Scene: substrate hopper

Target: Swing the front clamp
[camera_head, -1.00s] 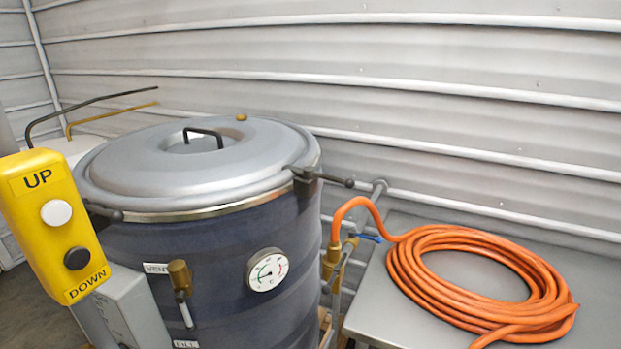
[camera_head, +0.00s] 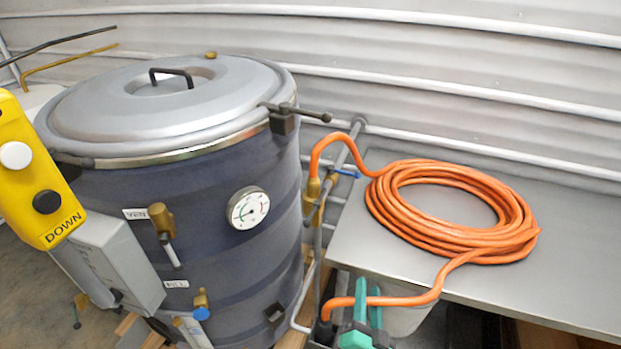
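A dark blue drum-shaped hopper (camera_head: 205,190) with a grey domed lid (camera_head: 120,110) stands at left centre. One dark clamp (camera_head: 285,120) sits at the lid's right rim, its bar and knobbed handle pointing right. Another dark clamp (camera_head: 72,160) is at the left front rim, partly hidden by the yellow control box. The view does not settle which is the front one.
A yellow UP/DOWN control box (camera_head: 30,180) and grey box (camera_head: 115,260) stand in front at left. A grey table (camera_head: 560,270) at right bears a coiled orange hose (camera_head: 450,245), which hangs near my gripper. Valves (camera_head: 160,218) and a gauge (camera_head: 248,208) stick out from the hopper.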

